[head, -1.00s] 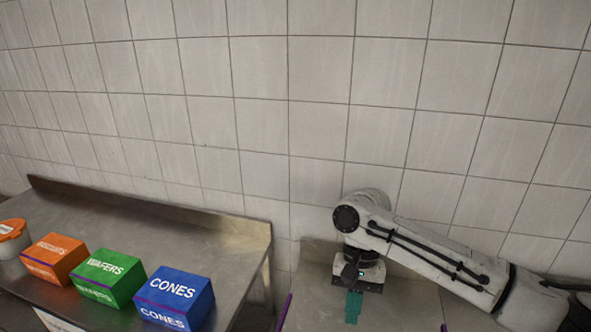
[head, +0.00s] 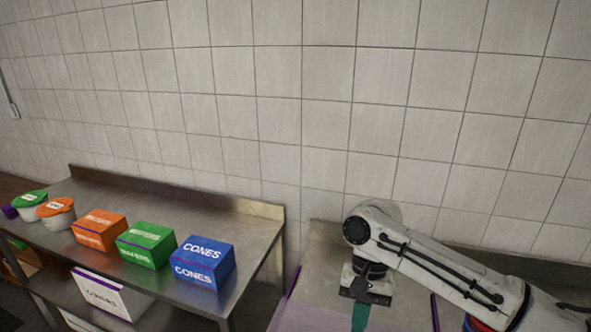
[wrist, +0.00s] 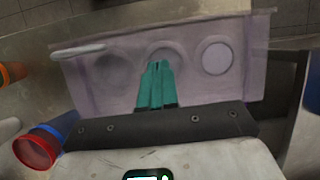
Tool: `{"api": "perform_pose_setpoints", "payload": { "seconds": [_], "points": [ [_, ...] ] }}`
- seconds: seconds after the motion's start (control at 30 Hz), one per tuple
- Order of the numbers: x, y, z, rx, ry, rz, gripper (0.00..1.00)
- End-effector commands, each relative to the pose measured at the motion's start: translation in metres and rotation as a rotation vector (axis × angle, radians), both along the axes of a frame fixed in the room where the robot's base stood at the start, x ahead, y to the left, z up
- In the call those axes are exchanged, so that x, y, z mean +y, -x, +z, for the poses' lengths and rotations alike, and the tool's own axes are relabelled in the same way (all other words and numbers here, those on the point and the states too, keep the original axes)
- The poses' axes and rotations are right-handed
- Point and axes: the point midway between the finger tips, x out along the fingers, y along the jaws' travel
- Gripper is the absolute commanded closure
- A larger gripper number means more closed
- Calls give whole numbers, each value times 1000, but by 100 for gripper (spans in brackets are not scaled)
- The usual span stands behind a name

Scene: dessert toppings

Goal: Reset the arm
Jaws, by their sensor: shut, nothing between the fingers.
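My gripper (head: 360,317) hangs pointing down at the lower right of the head view, over a grey surface by the wall. In the wrist view its teal fingers (wrist: 156,85) are shut together with nothing between them. They reach over a pale purple tray (wrist: 120,50) with round recesses. One recess at the right looks pale; the middle one is partly hidden by the fingers.
A steel table (head: 215,215) at the left holds a blue CONES box (head: 203,262), a green WAFERS box (head: 146,245), an orange box (head: 99,231) and lidded tubs (head: 57,213). A white CONES box (head: 108,296) stands below. Red and blue cups (wrist: 38,148) show in the wrist view.

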Motion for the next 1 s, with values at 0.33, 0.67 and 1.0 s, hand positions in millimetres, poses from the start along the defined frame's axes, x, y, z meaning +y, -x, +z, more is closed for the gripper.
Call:
{"api": "perform_pose_setpoints", "payload": {
  "seconds": [0.33,0.67,1.0],
  "points": [
    [50,7,-7,-83,-129,119,100],
    [119,22,-7,-269,-351,269,100],
    [139,46,-13,-629,-542,301,100]
  ]
}}
